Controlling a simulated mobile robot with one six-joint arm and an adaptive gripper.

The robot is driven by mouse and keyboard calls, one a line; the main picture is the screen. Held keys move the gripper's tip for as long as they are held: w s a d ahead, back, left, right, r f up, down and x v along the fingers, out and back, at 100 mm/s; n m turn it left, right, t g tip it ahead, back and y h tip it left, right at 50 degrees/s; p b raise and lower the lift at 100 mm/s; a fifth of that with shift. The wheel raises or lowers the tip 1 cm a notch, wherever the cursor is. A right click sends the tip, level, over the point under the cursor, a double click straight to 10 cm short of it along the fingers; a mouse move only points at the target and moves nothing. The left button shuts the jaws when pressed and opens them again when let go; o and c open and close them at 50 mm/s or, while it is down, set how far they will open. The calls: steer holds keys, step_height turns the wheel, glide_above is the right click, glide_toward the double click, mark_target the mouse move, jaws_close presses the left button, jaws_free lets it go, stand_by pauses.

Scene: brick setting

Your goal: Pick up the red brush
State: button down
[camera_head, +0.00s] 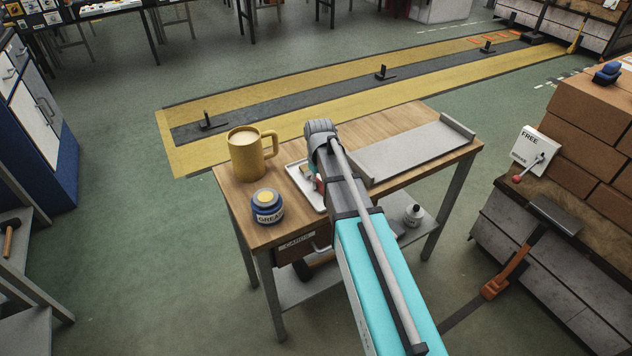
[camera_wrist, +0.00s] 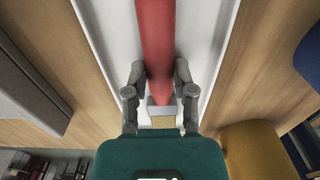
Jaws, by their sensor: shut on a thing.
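The red brush (camera_wrist: 158,40) has a long red handle, a grey metal band and pale bristles. It runs down the middle of the wrist view, over the white tray (camera_wrist: 213,65). My gripper (camera_wrist: 160,72) has one finger on each side of the handle near the band and is shut on it. I cannot tell whether the brush still touches the tray. In the head view the tray (camera_head: 296,172) lies on the wooden table, and my arm hides most of it. Only a small red bit of the brush (camera_head: 320,184) shows there.
A yellow mug (camera_head: 250,155) and a blue grease jar (camera_head: 267,207) stand left of the tray on the table (camera_head: 385,124). A grey metal plate (camera_head: 410,152) lies on the right. A small bottle (camera_head: 413,214) stands on the lower shelf.

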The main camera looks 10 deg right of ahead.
steer(key=shift+r, duration=0.2)
stand_by(0.3)
step_height(320, 180, up, 2)
steer(key=shift+r+p, duration=0.1)
steer(key=shift+p, duration=1.15)
steer(key=s+r+p, duration=1)
steer(key=s, duration=0.4)
steer(key=shift+d+r, duration=0.25)
steer(key=shift+d, duration=0.05)
steer(key=shift+d, duration=0.15)
